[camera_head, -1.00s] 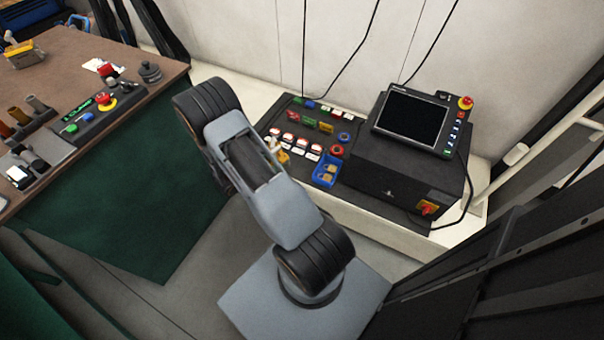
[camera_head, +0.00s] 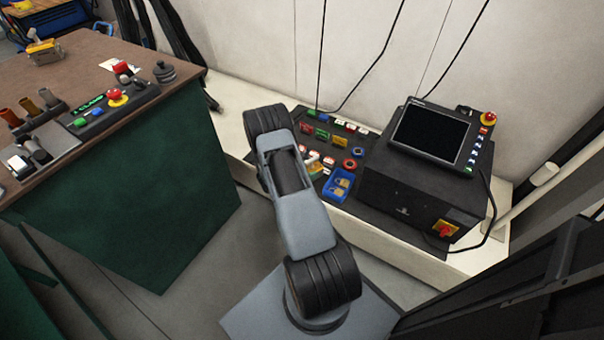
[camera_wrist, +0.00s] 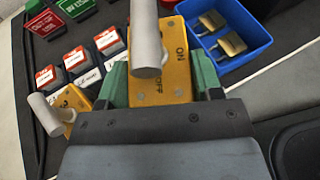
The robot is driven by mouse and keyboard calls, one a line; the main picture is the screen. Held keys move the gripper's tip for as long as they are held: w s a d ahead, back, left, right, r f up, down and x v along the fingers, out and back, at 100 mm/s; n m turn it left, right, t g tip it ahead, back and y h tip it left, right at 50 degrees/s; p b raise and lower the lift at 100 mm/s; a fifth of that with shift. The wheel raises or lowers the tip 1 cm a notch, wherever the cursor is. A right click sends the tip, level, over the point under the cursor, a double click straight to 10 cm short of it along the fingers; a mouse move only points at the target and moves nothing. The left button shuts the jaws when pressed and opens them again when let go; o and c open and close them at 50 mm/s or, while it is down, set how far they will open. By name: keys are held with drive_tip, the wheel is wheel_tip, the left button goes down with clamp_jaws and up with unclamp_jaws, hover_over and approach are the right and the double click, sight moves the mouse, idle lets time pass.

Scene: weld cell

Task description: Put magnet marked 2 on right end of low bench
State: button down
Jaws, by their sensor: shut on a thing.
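In the wrist view, my gripper (camera_wrist: 160,78) has its green fingers on both sides of a yellow magnet block (camera_wrist: 176,60), shut on it. The block has ON and OFF lettering and a grey lever; no number is readable on it. A second yellow magnet (camera_wrist: 72,100) with a grey lever is at the left, apart from the gripper; its marking is unclear. In the head view, my arm hides the gripper and most of the magnets. The low cream bench (camera_head: 395,238) runs along the wall, its right end beyond the black box.
A blue bin (camera_head: 338,186) of padlocks, also in the wrist view (camera_wrist: 249,52), sits close right of the held magnet. Several red-and-white tags (camera_wrist: 75,60) lie left. The black box (camera_head: 412,200) with a screen takes up the bench's right part. A green-sided table (camera_head: 130,185) stands left.

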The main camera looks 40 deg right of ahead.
drive_tip(key=shift+w+d+f+b, duration=0.15)
drive_tip(key=shift+d+f+b, duration=0.15)
drive_tip(key=shift+d+f, duration=0.4)
drive_tip(key=shift+d+f+b, duration=0.2)
drive_tip(key=shift+f+b, duration=0.6)
drive_tip(key=shift+f, duration=0.95)
drive_tip(key=shift+f, duration=0.15)
drive_tip(key=shift+c, duration=1.4)
unclamp_jaws()
